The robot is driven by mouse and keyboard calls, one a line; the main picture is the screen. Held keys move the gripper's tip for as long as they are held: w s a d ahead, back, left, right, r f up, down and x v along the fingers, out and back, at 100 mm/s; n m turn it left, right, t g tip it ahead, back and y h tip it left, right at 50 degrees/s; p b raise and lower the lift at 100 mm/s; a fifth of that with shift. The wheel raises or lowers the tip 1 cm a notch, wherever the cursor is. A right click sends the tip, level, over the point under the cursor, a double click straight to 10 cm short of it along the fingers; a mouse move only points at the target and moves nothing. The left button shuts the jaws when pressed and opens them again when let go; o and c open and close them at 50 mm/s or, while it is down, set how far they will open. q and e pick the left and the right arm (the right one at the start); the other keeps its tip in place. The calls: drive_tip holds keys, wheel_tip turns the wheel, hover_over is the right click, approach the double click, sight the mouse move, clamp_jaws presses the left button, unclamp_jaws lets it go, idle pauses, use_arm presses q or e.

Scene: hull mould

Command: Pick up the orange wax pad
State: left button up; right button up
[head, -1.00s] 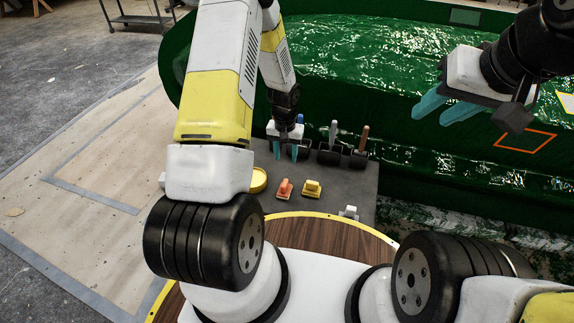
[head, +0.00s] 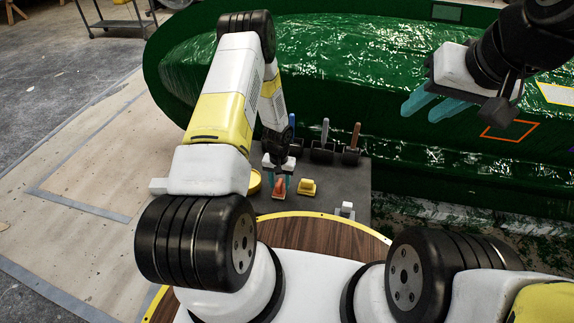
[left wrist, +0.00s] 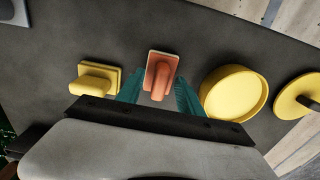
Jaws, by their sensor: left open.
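The orange wax pad (head: 278,189) lies on the dark grey bench top (head: 347,180), with a raised handle on a flat base. In the left wrist view the orange pad (left wrist: 160,75) shows between my left gripper's teal fingers. My left gripper (head: 277,181) is open, just above or around the pad; I cannot tell whether the fingers touch it. Its fingers also show in the left wrist view (left wrist: 160,95). My right gripper (head: 424,106) is raised in front of the green hull mould, its teal fingers apart and nothing between them.
A yellow pad (head: 308,187) sits right beside the orange one. A round yellow tin (left wrist: 236,92) and a yellow disc (left wrist: 297,95) lie on the other side. Dark rollers with handles (head: 322,152) stand behind. The green hull mould (head: 340,60) fills the back.

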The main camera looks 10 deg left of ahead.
sight(280, 182)
use_arm(q)
clamp_jaws()
idle(0.3)
drive_tip(key=shift+r, duration=0.4)
wheel_tip(280, 182, up, 3)
drive_tip(key=shift+r, duration=0.1)
drive_tip(key=s+d+r, duration=0.1)
drive_tip(key=s+d, duration=1)
drive_tip(key=shift+s, duration=0.35)
